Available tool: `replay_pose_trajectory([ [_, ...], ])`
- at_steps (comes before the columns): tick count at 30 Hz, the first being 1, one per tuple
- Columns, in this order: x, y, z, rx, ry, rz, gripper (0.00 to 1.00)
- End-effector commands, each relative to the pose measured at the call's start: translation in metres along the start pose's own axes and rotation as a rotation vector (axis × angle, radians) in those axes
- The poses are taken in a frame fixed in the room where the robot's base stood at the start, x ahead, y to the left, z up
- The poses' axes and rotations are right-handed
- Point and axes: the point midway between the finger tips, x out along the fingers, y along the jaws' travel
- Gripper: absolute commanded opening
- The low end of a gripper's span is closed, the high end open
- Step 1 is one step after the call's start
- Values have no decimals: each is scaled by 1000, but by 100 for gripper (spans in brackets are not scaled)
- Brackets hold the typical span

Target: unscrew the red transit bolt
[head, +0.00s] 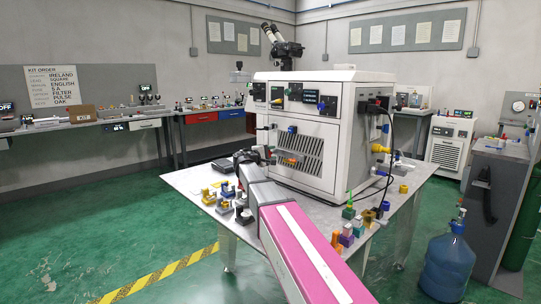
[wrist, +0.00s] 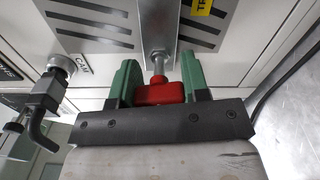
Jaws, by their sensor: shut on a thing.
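The red transit bolt (wrist: 158,93) shows in the wrist view as a red head on a metal shank that meets a grey bracket (wrist: 158,30) on the machine's face. My gripper (wrist: 158,82) is shut on the red head, one green finger on each side. In the head view my gripper (head: 268,155) is at the lower front of the white machine (head: 305,155); the bolt is too small and covered to make out there.
A clamp with a black handle (wrist: 40,110) is on the machine at left in the wrist view, near the CAM label. The grey table (head: 188,178) carries several small coloured parts in front of the machine. A black cable (head: 386,160) hangs at its right side. A blue water bottle (head: 447,262) stands on the floor.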

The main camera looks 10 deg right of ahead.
Motion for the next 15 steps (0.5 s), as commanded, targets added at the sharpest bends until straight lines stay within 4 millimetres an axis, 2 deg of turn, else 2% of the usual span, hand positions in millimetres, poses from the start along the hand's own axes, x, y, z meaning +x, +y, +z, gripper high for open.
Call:
replay_pose_trajectory([
  [7, 1, 0, 0, -42, -1, 0, 23],
  [15, 1, -1, 0, -328, -1, 0, 23],
])
